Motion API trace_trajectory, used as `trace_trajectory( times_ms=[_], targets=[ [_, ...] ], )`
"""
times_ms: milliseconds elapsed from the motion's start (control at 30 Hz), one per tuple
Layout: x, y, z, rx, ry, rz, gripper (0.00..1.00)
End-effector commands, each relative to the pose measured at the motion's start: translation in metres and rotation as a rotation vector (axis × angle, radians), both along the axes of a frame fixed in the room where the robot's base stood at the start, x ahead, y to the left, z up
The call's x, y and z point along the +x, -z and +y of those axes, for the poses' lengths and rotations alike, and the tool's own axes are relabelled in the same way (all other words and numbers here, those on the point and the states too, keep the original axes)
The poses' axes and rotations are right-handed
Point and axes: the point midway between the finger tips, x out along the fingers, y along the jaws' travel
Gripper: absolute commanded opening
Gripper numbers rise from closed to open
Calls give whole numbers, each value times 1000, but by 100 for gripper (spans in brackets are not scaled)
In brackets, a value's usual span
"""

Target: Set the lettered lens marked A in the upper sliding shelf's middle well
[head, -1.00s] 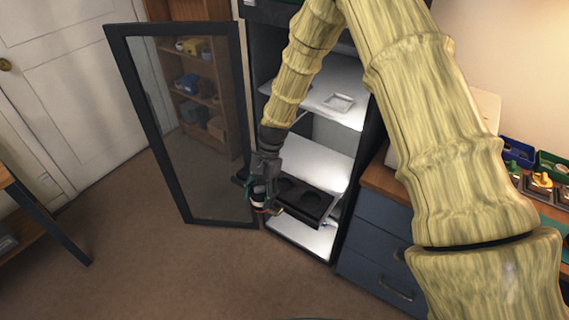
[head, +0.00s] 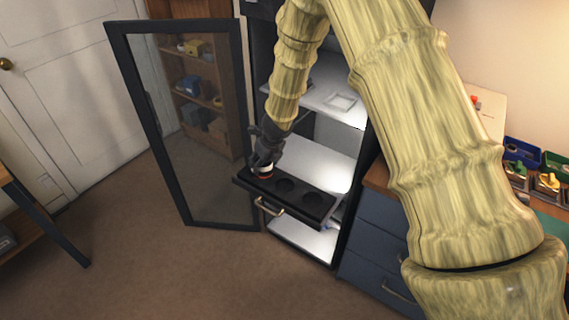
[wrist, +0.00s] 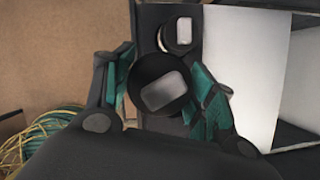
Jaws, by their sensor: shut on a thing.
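My gripper (head: 262,170) is shut on a dark round lens (wrist: 165,88), which sits between the teal finger pads in the wrist view. Its glass shows a pale rectangular reflection; no letter can be read. In the head view the lens shows a pale band and a red edge, low over the left end of the black sliding shelf (head: 328,212). Whether it touches the shelf is unclear. The shelf is pulled out of the cabinet. Its middle well (head: 285,186) and right well (head: 313,199) look empty; the left well is hidden by the gripper and lens.
The glass cabinet door (head: 190,130) stands open at the left. White shelves (head: 318,160) lie behind and below. A blue drawer unit (head: 372,240) stands close at the right. The floor in front is clear.

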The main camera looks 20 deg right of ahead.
Motion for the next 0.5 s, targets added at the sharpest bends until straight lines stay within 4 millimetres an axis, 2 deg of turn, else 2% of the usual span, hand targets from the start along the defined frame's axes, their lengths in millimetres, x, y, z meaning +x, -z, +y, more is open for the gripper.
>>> trace_trajectory(
  times_ms=[500],
  targets=[
    [4, 0, -11, 3, 166, -4, 32]
  ],
)
